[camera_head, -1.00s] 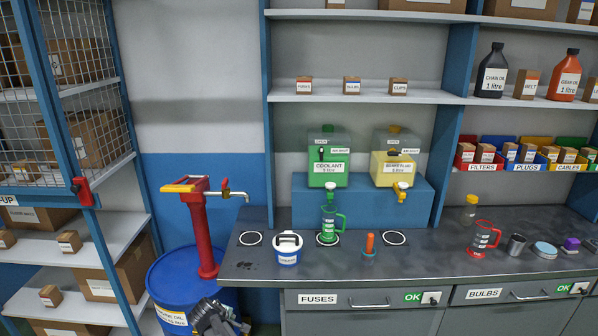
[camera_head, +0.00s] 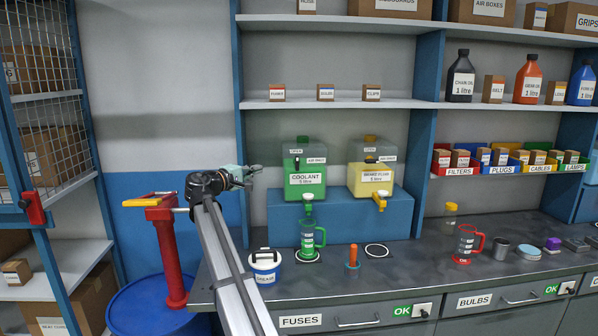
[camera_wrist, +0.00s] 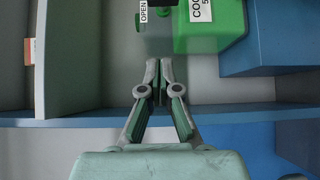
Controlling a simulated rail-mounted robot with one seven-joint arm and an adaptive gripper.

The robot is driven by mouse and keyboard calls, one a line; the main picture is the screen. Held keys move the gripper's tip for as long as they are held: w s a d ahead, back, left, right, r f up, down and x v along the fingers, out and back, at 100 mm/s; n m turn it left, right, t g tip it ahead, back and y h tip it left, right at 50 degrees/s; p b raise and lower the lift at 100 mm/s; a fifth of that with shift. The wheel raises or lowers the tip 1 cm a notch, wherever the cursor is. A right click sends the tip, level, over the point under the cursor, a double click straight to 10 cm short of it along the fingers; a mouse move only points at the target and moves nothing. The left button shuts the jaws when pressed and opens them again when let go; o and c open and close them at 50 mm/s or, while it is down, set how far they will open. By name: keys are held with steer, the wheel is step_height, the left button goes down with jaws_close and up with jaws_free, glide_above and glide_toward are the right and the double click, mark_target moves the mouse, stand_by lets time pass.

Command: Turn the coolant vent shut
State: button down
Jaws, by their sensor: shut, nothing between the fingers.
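The coolant tank (camera_head: 305,182) is a green see-through container standing on a blue block on the bench. A small black vent lever (camera_head: 297,163) sits on its upper front, upright below an OPEN label and beside another small label. The tank also shows at the top of the wrist view (camera_wrist: 215,38), with a black part (camera_wrist: 167,3) cut by the frame edge. My gripper (camera_head: 258,170) is raised left of the tank, pointing right, apart from it. In the wrist view my gripper (camera_wrist: 158,66) has its fingertips together and empty.
A yellow brake fluid tank (camera_head: 370,180) stands to the right. A green-handled jug (camera_head: 312,237) stands below the coolant tap. A red pump (camera_head: 168,255) stands left. A shelf (camera_head: 330,104) runs above the tanks.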

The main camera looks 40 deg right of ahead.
steer(key=p, duration=0.3)
glide_toward(295, 159)
steer(key=w+d, duration=0.2)
steer(key=w, duration=0.2)
steer(key=shift+s+d+p, duration=0.25)
steer(key=shift+s+d, duration=0.15)
steer(key=shift+d, duration=0.25)
steer(key=shift+s+d+p, duration=0.3)
steer(key=shift+s+d, duration=0.1)
steer(key=shift+d, duration=0.3)
steer(key=shift+s+d+p, duration=0.25)
steer(key=shift+s+d, duration=0.15)
steer(key=shift+d, duration=0.25)
